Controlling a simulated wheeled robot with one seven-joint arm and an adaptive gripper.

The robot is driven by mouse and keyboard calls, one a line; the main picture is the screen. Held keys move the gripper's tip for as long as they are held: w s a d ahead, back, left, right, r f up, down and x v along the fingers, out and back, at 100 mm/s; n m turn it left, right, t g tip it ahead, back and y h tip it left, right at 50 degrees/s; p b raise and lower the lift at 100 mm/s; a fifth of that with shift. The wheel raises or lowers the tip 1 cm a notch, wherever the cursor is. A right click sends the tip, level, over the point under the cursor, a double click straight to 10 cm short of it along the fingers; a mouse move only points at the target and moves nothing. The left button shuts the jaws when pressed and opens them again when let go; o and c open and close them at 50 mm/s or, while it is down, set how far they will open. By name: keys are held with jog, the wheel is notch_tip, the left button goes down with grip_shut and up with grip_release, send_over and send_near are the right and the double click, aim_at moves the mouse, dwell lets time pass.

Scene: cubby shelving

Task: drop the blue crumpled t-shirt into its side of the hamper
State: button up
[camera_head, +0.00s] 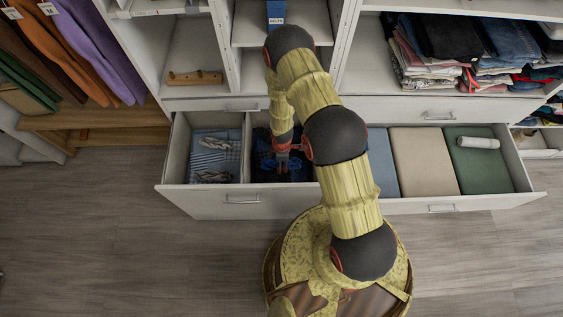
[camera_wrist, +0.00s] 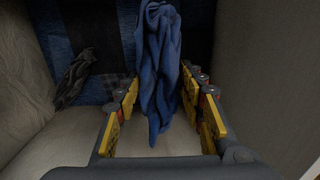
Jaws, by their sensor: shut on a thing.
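My gripper (camera_head: 283,162) is over the dark right compartment of the left open drawer (camera_head: 240,203), a divided bin that looks like the hamper. In the wrist view my gripper (camera_wrist: 160,92) is shut on the blue crumpled t-shirt (camera_wrist: 158,60), which hangs between the yellow fingers. The blue t-shirt (camera_head: 266,162) shows only in part in the head view, beside my gripper. The left compartment has light blue striped cloth (camera_head: 208,157) and grey crumpled pieces (camera_head: 213,177). A dark grey crumpled cloth (camera_wrist: 76,76) lies left of my fingers in the wrist view.
The drawer's white divider (camera_head: 246,150) stands left of my gripper. A second open drawer to the right holds a beige folded item (camera_head: 424,160) and a green one (camera_head: 478,172) with a white roll. Folded clothes (camera_head: 480,45) fill the shelf above. Floor at left is clear.

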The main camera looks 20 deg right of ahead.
notch_tip(320, 180, down, 10)
jog(key=b, duration=0.4)
jog(key=shift+f+b, duration=0.5)
jog(key=shift+b, duration=0.05)
jog(key=shift+f, duration=0.15)
jog(key=o, duration=1.3)
